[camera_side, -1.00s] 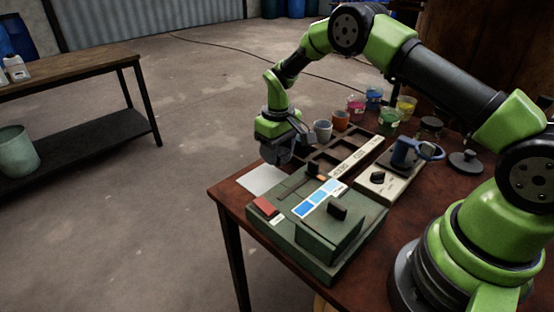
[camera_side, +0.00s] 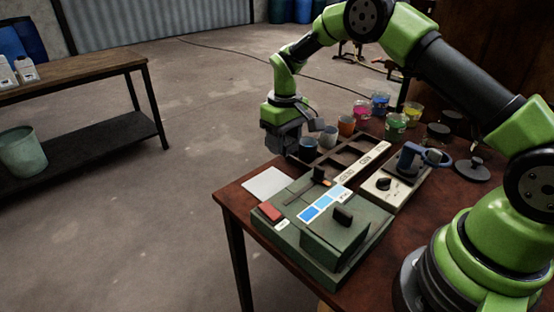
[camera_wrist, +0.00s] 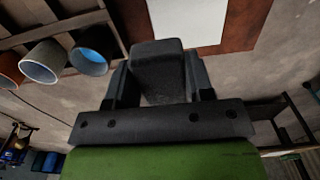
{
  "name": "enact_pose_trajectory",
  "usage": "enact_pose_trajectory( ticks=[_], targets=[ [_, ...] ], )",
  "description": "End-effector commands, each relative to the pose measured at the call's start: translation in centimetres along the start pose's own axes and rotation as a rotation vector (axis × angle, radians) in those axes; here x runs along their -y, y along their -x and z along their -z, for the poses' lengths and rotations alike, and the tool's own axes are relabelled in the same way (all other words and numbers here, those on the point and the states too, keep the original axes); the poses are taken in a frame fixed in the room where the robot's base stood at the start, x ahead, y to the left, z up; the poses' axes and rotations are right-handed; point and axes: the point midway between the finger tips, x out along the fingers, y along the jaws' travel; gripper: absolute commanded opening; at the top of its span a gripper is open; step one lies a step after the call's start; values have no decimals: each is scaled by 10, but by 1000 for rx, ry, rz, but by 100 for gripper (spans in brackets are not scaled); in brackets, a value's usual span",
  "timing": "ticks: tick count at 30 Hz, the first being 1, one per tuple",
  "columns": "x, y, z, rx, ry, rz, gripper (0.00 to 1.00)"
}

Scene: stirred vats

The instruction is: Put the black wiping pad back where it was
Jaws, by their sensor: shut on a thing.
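My gripper (camera_side: 288,138) hangs above the far left end of the table, beyond the white sheet (camera_side: 267,183). It is shut on the black wiping pad (camera_wrist: 158,66), a dark rounded block between the fingers in the wrist view. The pad is in the air; in the side view it is hard to tell from the dark fingers. The white sheet (camera_wrist: 187,20) shows bare ahead of the pad in the wrist view. A blue-lined cup (camera_wrist: 88,58) is to the left there, apart from the pad.
A green box device (camera_side: 330,240) fills the table's front. A blue-handled item (camera_side: 410,156) and several colored jars stand right. Bare floor lies left of the table.

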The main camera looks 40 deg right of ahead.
Motion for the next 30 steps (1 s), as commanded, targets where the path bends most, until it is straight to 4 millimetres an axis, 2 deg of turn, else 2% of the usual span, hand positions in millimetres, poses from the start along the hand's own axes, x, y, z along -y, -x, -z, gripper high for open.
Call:
enact_pose_trajectory(
  ticks=[2,4,12,15,18,24,30],
  targets=[
    [3,0,0,0,1,0,22],
    [14,2,2,-1,5,0,22],
    [98,14,3,-1,8,-1,22],
    [115,13,1,0,5,-1,22],
    [121,-2,-1,3,2,-2,22],
    [121,-38,-1,2,-1,-2,22],
    [120,-61,-1,1,-2,-2,22]
  ],
)
